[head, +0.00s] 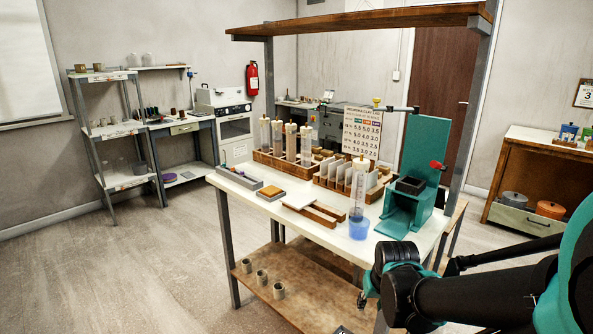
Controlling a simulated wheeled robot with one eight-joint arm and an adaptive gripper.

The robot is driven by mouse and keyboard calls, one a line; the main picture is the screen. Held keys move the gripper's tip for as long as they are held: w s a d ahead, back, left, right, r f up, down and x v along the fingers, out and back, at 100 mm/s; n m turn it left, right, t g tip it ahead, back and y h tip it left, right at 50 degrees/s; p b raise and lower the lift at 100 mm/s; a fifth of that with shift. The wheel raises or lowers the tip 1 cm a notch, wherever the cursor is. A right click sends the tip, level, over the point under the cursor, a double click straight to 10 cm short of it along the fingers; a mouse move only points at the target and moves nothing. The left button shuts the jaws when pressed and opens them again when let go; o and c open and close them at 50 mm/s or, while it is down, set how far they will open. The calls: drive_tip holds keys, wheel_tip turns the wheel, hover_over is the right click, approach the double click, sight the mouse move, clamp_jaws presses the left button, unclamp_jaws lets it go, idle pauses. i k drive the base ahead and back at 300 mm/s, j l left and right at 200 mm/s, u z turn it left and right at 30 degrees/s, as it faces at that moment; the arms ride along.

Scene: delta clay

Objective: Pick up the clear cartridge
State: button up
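A clear cartridge (357,192) with a cream top stands upright near the front right of the workbench (248,197). Its lower end meets a blue cup (359,228); I cannot tell whether it is inside or behind it. Several similar cartridges (291,143) stand upright in a wooden rack (266,158) at the back left of the bench; some look filled grey or brown. My gripper (364,299) is low at the bench's front right corner, below and apart from the clear cartridge. Its fingers are mostly hidden by my dark wrist, so their opening does not show.
A teal press (428,150) with a red knob stands right of the cup. Wooden racks with pale cards (331,172) stand behind it. A grey block, an orange-topped tray (270,191) and wooden strips (323,212) lie at the front. An upper shelf (360,20) overhangs the bench.

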sight(290, 135)
drive_tip(key=i+j+z, duration=0.1)
drive_tip(key=j, duration=0.4)
drive_tip(key=i+j+z, duration=0.15)
drive_tip(key=j, duration=0.4)
drive_tip(key=i+j+z, duration=0.1)
drive_tip(key=i+j, duration=0.15)
drive_tip(key=j, duration=0.3)
drive_tip(key=i+j+z, duration=0.15)
drive_tip(key=j, duration=0.4)
drive_tip(key=j+z, duration=0.1)
drive_tip(key=j, duration=0.45)
drive_tip(key=i, duration=0.05)
